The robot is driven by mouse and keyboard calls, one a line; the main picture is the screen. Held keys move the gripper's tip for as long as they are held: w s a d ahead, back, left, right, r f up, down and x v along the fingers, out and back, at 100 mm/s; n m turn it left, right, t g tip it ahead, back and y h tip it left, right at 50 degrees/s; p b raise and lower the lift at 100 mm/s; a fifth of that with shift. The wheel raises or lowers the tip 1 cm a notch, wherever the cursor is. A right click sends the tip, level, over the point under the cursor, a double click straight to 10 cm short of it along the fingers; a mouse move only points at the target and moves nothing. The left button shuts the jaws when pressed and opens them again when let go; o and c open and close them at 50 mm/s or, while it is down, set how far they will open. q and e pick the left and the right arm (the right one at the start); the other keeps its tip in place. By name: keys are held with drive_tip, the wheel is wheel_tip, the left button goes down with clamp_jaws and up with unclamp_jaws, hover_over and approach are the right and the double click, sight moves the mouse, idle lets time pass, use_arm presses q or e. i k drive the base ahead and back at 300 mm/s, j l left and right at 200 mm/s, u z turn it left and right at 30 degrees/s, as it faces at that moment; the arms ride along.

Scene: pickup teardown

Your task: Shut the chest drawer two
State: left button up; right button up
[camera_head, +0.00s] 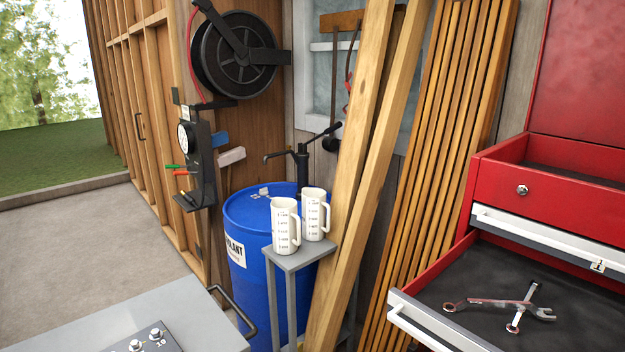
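A red tool chest (546,177) stands at the right edge. One of its drawers (420,322) is pulled out, with a white front and a dark liner. Wrenches (500,308) lie crossed in it. Above it is another drawer front (547,236) in white, which looks shut against the chest. I cannot tell from markings which drawer is number two. The lower right of the open drawer runs out of the picture. Neither of my grippers is in view.
A blue drum (250,245) with a hand pump stands in the middle, behind a small grey stand (291,262) holding two white measuring jugs (285,225). Wooden planks (365,170) lean beside the chest. A grey cart top (185,318) is at lower left.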

sight(588, 306)
drive_tip(key=l+z, duration=0.1)
drive_tip(key=z, duration=0.3)
drive_tip(key=i+z, duration=0.1)
drive_tip(key=z, duration=0.25)
drive_tip(key=i+l+z, duration=0.1)
drive_tip(key=z, duration=0.3)
